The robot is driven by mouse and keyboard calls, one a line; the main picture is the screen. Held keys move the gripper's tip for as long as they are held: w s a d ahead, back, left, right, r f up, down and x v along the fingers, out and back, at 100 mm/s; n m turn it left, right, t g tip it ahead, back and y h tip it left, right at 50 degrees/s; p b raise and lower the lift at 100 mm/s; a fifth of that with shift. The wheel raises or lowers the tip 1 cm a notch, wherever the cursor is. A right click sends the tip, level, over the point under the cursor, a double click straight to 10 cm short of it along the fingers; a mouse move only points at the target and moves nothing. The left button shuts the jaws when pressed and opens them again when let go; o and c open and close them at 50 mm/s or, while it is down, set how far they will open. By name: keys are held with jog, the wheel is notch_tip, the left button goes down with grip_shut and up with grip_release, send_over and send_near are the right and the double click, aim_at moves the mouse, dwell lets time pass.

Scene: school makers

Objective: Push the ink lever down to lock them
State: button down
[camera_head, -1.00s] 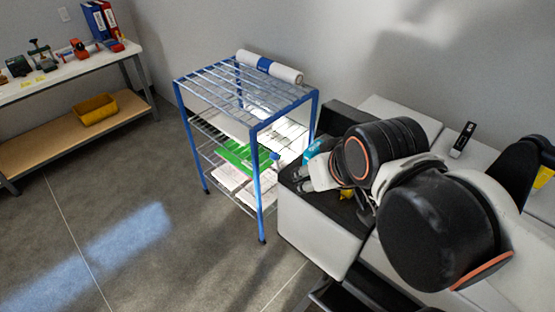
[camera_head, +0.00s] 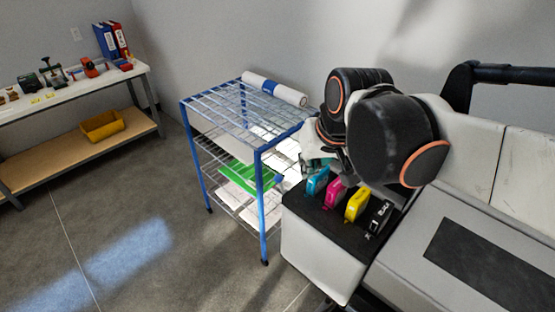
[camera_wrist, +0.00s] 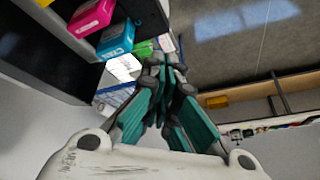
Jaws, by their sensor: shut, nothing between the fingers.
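The ink unit is a black-topped white block at the printer's left end. A cyan cartridge (camera_head: 317,182), a magenta cartridge (camera_head: 335,192), a yellow cartridge (camera_head: 356,205) and a black cartridge (camera_head: 379,219) stand in a row in it. In the wrist view, the magenta cartridge (camera_wrist: 92,17) and cyan cartridge (camera_wrist: 116,40) show at the upper left. My gripper (camera_wrist: 170,64) is shut and empty, with its tips beside and apart from the cyan one in that picture. In the head view, my arm mostly hides it. I cannot make out the lever clearly.
The grey printer body (camera_head: 480,255) fills the right. A blue wire rack (camera_head: 263,205) with papers and a white roll (camera_head: 275,88) stands close at the left. A workbench (camera_head: 75,92) is at the far left; floor between is clear.

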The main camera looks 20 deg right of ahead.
aim_at(281, 184)
jog(key=w+d+f+m+g+y+p, duration=0.1)
jog(key=w+f, duration=0.4)
jog(key=w, duration=0.6)
jog(key=w+d+f+m+g+y+p, duration=0.1)
jog(key=w+f, duration=0.4)
jog(key=w, duration=0.7)
jog(key=shift+d+m+g+y+p, duration=0.4)
jog(key=shift+d+g+p, duration=0.2)
jog(key=shift+d+g, duration=0.55)
jog(key=shift+f, duration=0.15)
jog(key=b+x, duration=0.2)
jog(key=x, duration=0.8)
jog(key=s, duration=0.1)
jog(key=s+r, duration=0.1)
jog(key=s+a, duration=0.1)
jog(key=shift+s+r, duration=0.25)
jog(key=shift+s, duration=0.05)
